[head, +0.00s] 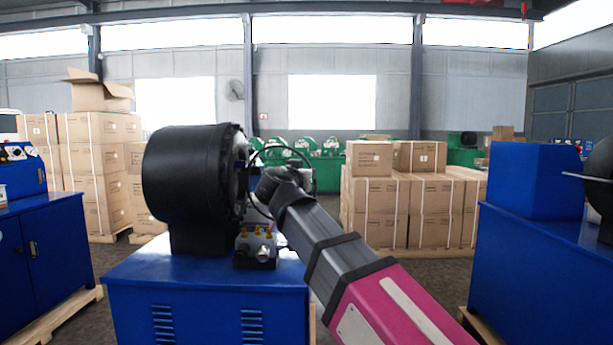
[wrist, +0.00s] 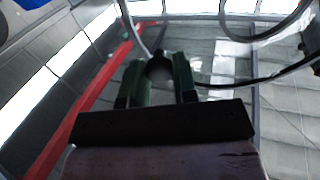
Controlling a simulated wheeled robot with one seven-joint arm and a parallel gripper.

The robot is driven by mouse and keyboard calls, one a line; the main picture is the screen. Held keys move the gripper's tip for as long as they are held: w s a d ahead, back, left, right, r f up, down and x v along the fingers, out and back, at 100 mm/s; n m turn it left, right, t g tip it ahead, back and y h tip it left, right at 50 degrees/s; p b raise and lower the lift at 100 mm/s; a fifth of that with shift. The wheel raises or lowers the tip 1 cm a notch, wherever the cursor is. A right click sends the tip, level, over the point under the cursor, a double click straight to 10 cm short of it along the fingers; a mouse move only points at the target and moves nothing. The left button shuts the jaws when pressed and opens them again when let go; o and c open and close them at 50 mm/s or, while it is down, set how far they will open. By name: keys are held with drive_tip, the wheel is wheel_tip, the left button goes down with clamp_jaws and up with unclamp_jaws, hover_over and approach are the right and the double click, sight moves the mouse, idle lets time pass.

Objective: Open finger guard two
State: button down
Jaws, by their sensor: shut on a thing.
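A blue crimper (head: 205,290) with a large black drum head (head: 190,185) stands in front of me in the head view. A thin dark hoop (head: 285,148) curves beside its face; it looks like the finger guard, but my arm covers much of it. In the wrist view my gripper (wrist: 158,72) has its green fingers closed on a small dark round piece (wrist: 159,66), which looks like a knob or handle. In the head view the fingers are hidden behind my wrist, close to the face of the drum. I cannot tell how far the guard is swung.
A small valve block (head: 256,248) sits on the cabinet below my arm. Another blue machine (head: 540,240) stands at the right and a blue cabinet (head: 45,240) at the left. Stacked cartons (head: 410,205) are behind, with open floor between.

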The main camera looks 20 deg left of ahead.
drive_tip(key=shift+s+f, duration=0.1)
drive_tip(key=c, duration=0.9)
unclamp_jaws()
drive_tip(key=s, duration=1)
drive_tip(key=shift+s+d, duration=0.2)
drive_tip(key=shift+s, duration=0.2)
